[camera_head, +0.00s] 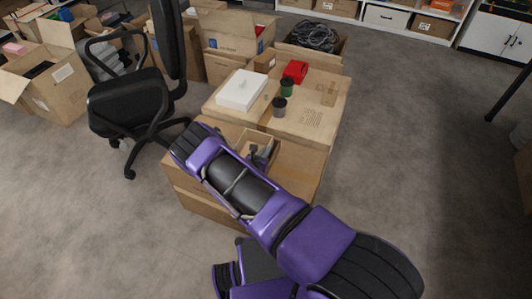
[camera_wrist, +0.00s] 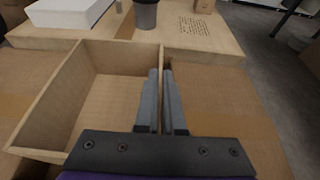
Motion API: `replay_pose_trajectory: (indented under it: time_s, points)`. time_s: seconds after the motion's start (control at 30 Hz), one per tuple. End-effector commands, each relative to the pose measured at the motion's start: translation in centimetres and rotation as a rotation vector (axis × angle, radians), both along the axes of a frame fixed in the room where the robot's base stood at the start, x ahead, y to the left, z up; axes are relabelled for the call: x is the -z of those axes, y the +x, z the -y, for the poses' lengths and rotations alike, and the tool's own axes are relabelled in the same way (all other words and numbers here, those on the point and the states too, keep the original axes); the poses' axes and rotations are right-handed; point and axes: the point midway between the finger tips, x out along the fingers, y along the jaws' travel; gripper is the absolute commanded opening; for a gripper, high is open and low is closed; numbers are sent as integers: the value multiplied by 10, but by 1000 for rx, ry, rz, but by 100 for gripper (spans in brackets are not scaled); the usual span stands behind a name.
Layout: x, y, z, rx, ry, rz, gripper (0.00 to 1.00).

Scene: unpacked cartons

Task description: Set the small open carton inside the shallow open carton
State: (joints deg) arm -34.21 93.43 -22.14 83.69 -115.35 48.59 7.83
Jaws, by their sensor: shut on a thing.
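The small open carton (camera_head: 257,137) is light brown, upright and empty as far as I see. In the wrist view its inside and walls (camera_wrist: 50,92) fill the left and middle. My gripper (camera_head: 263,153) is shut on its right-hand wall, with one finger inside and one outside; the fingers (camera_wrist: 161,75) point away from the camera. Below it is a wide brown carton (camera_head: 205,202), partly hidden by my arm. I cannot tell whether this is the shallow open carton, or whether the small carton touches it.
Behind, a closed carton top (camera_head: 318,112) bears a white box (camera_head: 241,90), a dark cup (camera_head: 279,107), a green-topped cup (camera_head: 287,87) and a red item (camera_head: 295,71). An office chair (camera_head: 130,97) stands to the left.

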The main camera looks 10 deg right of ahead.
Motion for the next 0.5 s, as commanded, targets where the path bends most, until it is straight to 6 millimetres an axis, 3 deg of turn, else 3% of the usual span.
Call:
replay_pose_trajectory:
  time_s: [0.5]
  points:
    - [13, 0, 0, 1, 0, 1, 0]
